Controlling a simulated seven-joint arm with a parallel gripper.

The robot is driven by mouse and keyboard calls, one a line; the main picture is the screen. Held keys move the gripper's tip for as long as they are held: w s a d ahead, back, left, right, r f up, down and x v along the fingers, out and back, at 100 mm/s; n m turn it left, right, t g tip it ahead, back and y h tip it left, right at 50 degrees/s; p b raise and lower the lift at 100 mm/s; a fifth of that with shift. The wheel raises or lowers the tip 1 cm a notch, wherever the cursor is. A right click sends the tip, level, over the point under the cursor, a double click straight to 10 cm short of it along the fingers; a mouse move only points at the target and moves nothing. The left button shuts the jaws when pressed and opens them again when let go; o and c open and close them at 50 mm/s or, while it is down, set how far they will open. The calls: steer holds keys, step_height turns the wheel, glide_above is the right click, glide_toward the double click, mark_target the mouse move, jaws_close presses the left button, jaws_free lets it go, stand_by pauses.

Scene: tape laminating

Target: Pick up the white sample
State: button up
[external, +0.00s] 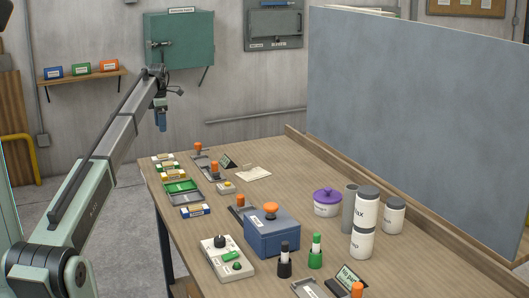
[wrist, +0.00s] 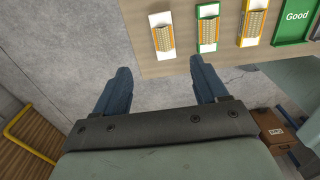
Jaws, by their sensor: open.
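Several small sample cards lie in a row near the table's far left corner. Each has a tan patterned middle. The row also shows small in the external view, with one card (external: 172,177) in front. My gripper (wrist: 160,68) is open and empty, its fingertips just off the table edge. In the external view my gripper (external: 161,120) is high above the cards.
A green tray marked "Good" (wrist: 291,24) lies beside the cards. Stampers, a blue box (external: 272,236), a control box (external: 228,258) and several jars stand farther along the table (external: 285,180). A tall grey panel (external: 420,120) borders the far side. Open air surrounds my gripper.

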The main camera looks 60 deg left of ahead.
glide_above(163, 157)
steer(key=a, duration=0.2)
steer(key=f, duration=0.8)
steer(key=shift+w+d, duration=0.15)
steer(key=shift+w, duration=0.05)
steer(key=shift+s+d+f, duration=0.15)
steer(key=shift+s+f, duration=0.05)
steer(key=shift+f, duration=1.1)
steer(key=shift+s+d+f, duration=0.15)
steer(key=shift+f, duration=1.1)
steer(key=shift+c, duration=0.4)
steer(key=c, duration=1.1)
